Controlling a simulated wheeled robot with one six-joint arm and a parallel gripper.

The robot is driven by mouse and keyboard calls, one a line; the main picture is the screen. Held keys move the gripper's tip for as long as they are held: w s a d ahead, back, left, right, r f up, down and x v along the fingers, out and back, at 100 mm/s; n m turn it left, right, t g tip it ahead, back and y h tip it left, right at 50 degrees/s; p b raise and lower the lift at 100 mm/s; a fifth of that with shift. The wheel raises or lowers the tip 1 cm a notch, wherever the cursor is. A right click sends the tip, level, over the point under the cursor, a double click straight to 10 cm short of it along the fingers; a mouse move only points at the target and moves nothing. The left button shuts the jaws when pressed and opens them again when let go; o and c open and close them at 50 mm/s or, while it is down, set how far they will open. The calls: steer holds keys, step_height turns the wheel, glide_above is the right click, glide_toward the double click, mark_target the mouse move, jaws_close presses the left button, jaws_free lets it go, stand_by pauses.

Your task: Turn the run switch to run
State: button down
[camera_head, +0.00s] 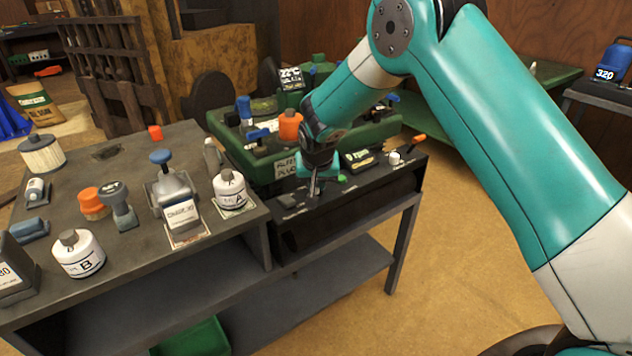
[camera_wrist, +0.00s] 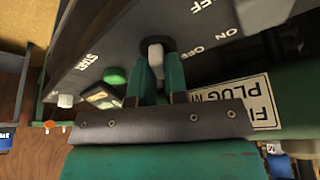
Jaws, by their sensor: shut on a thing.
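My gripper (camera_head: 315,186) is at the dark control panel (camera_head: 345,192) in the head view, pointing down. In the wrist view my gripper (camera_wrist: 161,72) is shut on a small pale switch knob (camera_wrist: 155,52) standing up from the panel. Printed ON and OFF markings surround this knob; some lettering is upside down. The fingers hide part of the knob, so its exact setting is unclear. A green button (camera_wrist: 115,75) sits beside it, and a separate white knob (camera_head: 394,158) stands farther right in the head view.
A small display (camera_head: 360,160) and an orange-tipped lever (camera_head: 419,139) are on the same panel. The green mower body (camera_head: 240,157) lies behind it. The left bench (camera_head: 125,220) holds bottles A (camera_head: 230,190) and B (camera_head: 78,254) and several other items.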

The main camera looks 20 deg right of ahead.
steer(key=c, duration=1.1)
jaws_free()
steer(key=shift+c, duration=0.2)
steer(key=v, duration=1.7)
steer(key=shift+s+p, duration=0.2)
steer(key=shift+p, duration=0.1)
steer(key=shift+r, duration=0.25)
steer(key=s+a+r+n+g+y+p, duration=0.1)
steer(key=s+r+n+p, duration=0.2)
steer(key=s, duration=0.8)
steer(key=s+a+r+n+g+y+p, duration=0.1)
steer(key=s+r+n+y+p, duration=0.1)
steer(key=s+r, duration=0.4)
steer(key=s+a+r+n+g+y+p, duration=0.1)
steer(key=s+r+n+p, duration=0.3)
steer(key=s, duration=1.1)
steer(key=shift+s+r+n+g+y+p, duration=0.35)
steer(key=shift+r+g+y+p, duration=0.25)
steer(key=shift+r+p, duration=0.25)
